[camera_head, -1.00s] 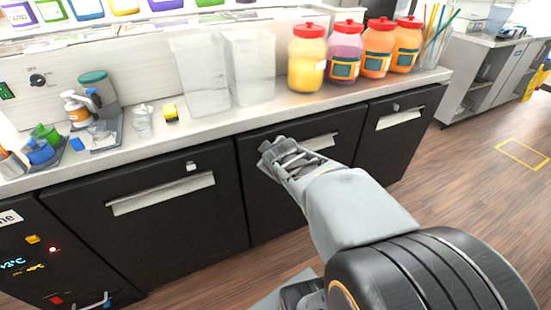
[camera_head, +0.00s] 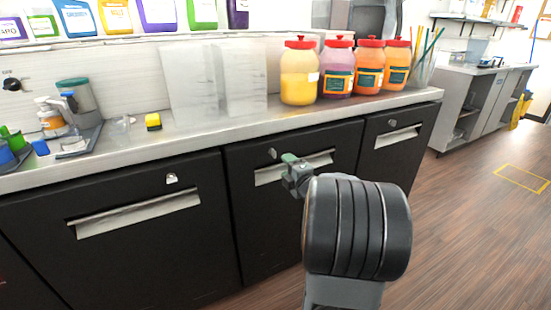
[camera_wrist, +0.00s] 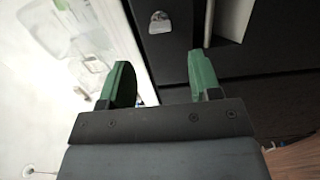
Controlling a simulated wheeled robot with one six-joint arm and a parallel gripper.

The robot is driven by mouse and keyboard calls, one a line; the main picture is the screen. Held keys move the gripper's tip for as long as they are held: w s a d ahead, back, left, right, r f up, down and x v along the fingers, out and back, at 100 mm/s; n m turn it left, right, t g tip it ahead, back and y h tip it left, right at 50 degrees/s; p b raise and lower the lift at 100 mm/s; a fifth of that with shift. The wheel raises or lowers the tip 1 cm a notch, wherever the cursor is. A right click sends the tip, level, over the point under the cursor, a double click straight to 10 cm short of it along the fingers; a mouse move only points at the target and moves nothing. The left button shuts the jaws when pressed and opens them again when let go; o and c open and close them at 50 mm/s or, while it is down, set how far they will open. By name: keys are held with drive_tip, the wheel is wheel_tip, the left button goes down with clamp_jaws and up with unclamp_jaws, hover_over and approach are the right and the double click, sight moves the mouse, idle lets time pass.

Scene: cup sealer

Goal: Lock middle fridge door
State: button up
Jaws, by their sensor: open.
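The middle fridge door (camera_head: 262,225) is black and looks closed, under the counter. Its small silvery lock (camera_head: 272,154) sits at the upper left, above the pale handle (camera_head: 320,160). My gripper (camera_head: 290,160) is in front of this door, just right of the lock in the head view, and partly covers the handle. In the wrist view my gripper (camera_wrist: 160,68) is open, its two green fingers apart with nothing between them. A lock (camera_wrist: 159,22), apparently the same one, shows beyond the fingertips beside a pale handle (camera_wrist: 233,16). I cannot tell whether the lock is turned.
The left door (camera_head: 120,245) and right door (camera_head: 397,155) are beside it, each with a lock and handle. The counter (camera_head: 205,128) above holds clear containers (camera_head: 245,75), several jars (camera_head: 300,85) and a yellow block (camera_head: 153,121).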

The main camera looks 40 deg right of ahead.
sight(275, 155)
drive_tip(key=w, duration=0.5)
drive_tip(key=w+d, duration=0.1)
drive_tip(key=w, duration=0.2)
drive_tip(key=shift+w+b, duration=0.3)
drive_tip(key=shift+w, duration=0.05)
drive_tip(key=shift+d, duration=0.1)
drive_tip(key=c, duration=0.9)
